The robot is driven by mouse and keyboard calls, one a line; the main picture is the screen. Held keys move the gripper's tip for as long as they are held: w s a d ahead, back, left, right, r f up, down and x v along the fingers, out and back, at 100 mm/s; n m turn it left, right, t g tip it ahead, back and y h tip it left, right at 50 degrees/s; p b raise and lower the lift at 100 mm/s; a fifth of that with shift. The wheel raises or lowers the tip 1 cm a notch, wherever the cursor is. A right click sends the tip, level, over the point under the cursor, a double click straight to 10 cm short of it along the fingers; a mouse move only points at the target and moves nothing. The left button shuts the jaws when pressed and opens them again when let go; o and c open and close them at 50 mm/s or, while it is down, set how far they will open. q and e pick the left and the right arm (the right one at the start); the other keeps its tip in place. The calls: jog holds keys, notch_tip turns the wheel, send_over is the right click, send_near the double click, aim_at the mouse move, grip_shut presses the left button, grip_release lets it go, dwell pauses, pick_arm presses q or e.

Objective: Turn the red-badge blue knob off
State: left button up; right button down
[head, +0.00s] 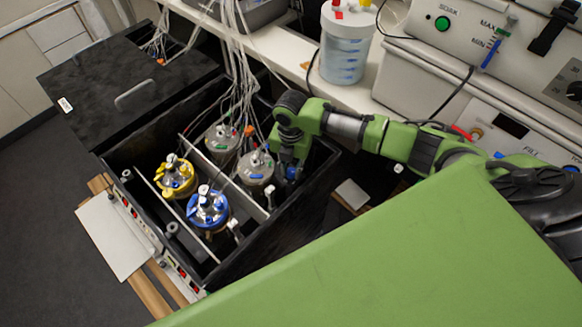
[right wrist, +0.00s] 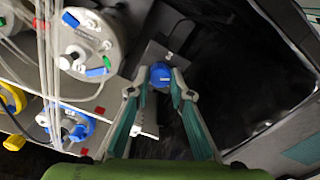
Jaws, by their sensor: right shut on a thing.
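A round blue knob (right wrist: 160,75) sits in the middle of the right wrist view, in front of a grey bracket. The fingers of my right gripper (right wrist: 158,88) lie on both sides of it and are shut on it. I cannot make out a red badge on the knob. My left gripper is not in view.
The black box (head: 257,262) holds several lidded vessels with tubes, among them a yellow-topped one (head: 176,180) and a blue-topped one (head: 208,207). A grey-lidded vessel (right wrist: 90,45) stands close left of my gripper. Dark empty space lies to its right.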

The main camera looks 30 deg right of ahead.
jog(key=m+p, duration=0.4)
jog(key=m, duration=0.1)
jog(key=shift+r, duration=0.2)
jog(key=m+p, duration=0.4)
jog(key=m, duration=0.2)
jog(key=shift+w+a, duration=0.1)
jog(key=m+p, duration=0.3)
jog(key=m, duration=0.3)
jog(key=shift+m, duration=0.3)
jog(key=m+p, duration=0.2)
jog(key=m, duration=0.3)
jog(key=shift+w+f, duration=0.15)
jog(key=shift+m, duration=0.4)
jog(key=c, duration=1.8)
grip_release()
